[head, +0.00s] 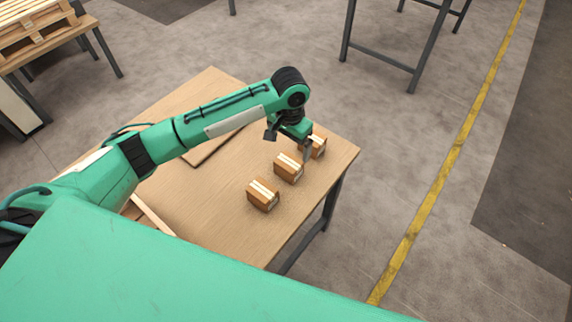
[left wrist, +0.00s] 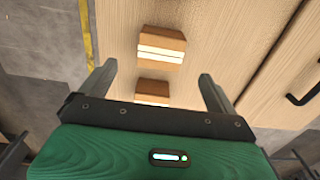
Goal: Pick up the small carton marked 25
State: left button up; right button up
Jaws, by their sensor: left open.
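Three small brown cartons with pale tape stand in a row on the wooden table: a near one (head: 262,196), a middle one (head: 288,169) and a far one (head: 317,148). I cannot read any number on them. My left gripper (head: 305,153) points down at the far end of the row and partly covers the far carton. In the left wrist view my left gripper (left wrist: 157,71) is open. One carton (left wrist: 153,88) shows between the fingers, partly hidden by the gripper body. Another carton (left wrist: 162,46) lies beyond the fingertips. My right gripper is not in view.
The table (head: 220,215) has bare room left of the cartons; its right edge is close to them. A flat wooden board (head: 203,152) lies under my arm. A black handle (left wrist: 303,90) shows in the wrist view. Pallets (head: 35,32) stand at upper left.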

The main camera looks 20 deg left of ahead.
aim_at(289, 161)
pick_arm(q)
notch_tip(289, 161, down, 10)
jog(key=shift+w+r, duration=0.15)
jog(key=shift+r, duration=0.05)
dwell(0.3)
jog(key=c, duration=1.3)
jog(key=shift+o, duration=0.2)
jog(key=shift+r, duration=0.1)
